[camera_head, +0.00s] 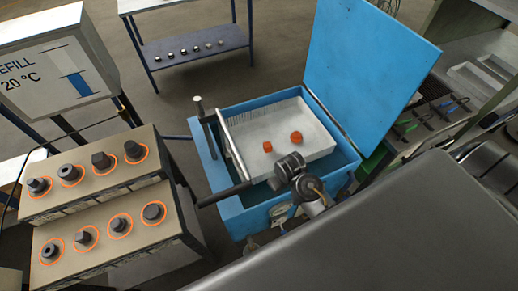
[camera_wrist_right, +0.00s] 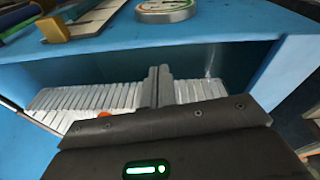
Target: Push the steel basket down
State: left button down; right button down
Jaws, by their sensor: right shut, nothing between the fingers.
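The steel basket (camera_head: 310,125) is a pale slatted tray inside the open blue tank (camera_head: 231,207). In the head view, dark parts of my right arm reach over the tank's near side and cover part of the basket's near edge. In the right wrist view, the shut, empty fingers of my right gripper (camera_wrist_right: 158,85) stand in front of the basket's slats (camera_wrist_right: 85,98). I cannot tell whether they touch it. A bit of orange shows beside the gripper body. My left gripper is not in view.
The tank's blue lid (camera_head: 370,55) stands open at the back right. Stepped blocks with several dark billets in orange rings (camera_head: 95,215) are at the left. A blue shelf (camera_head: 195,48) stands behind.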

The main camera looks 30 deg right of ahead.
jog(key=w+r, duration=0.2)
jog(key=w, duration=0.5)
notch_tip(320, 180, up, 7)
jog(key=m+g+p, duration=0.1)
jog(key=g+p, duration=0.1)
send_over(259, 157)
jog(key=shift+y, duration=0.3)
notch_tip(259, 157, down, 8)
jog(key=shift+w+f, duration=0.1)
jog(key=shift+f, duration=0.05)
notch_tip(259, 157, down, 5)
jog(key=b, duration=0.5)
jog(key=shift+b, duration=0.3)
jog(key=shift+f+b, duration=0.3)
jog(key=shift+b, duration=0.1)
